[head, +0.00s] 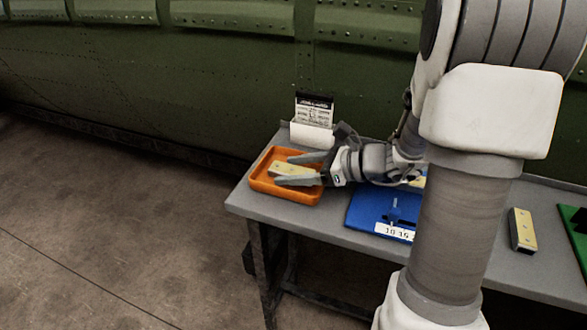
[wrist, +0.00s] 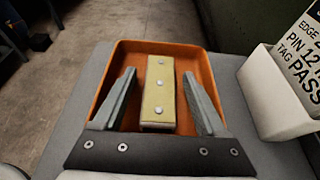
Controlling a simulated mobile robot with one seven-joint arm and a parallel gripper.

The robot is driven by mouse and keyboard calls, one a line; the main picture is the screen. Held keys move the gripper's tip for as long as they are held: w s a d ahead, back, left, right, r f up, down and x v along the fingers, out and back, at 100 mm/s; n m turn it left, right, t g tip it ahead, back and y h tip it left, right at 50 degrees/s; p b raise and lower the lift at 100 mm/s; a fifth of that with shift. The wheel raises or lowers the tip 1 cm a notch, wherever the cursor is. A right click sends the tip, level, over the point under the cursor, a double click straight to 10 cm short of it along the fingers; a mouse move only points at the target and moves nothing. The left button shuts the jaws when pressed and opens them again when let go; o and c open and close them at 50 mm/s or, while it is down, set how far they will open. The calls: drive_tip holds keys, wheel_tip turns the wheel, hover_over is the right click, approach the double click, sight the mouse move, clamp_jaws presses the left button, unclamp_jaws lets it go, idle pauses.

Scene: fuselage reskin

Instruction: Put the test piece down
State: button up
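My gripper (wrist: 159,76) is open, with one grey finger on each side of the piece and a visible gap on both sides. In the head view, the test piece (head: 290,169) shows between the fingers of my gripper (head: 284,169), inside the tray (head: 262,186). The near finger hides part of the piece's lower side. How high the fingers are above the tray floor is hard to tell.
A white holder with a printed card (head: 312,130) stands behind the tray; its card reads PASS in the wrist view (wrist: 300,55). A blue board (head: 365,210) lies right of the tray. Another yellow-topped block (head: 522,230) and a green board (head: 575,240) are further right.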

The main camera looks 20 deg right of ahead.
drive_tip(key=shift+r, duration=0.3)
drive_tip(key=p+v, duration=0.3)
drive_tip(key=v, duration=0.9)
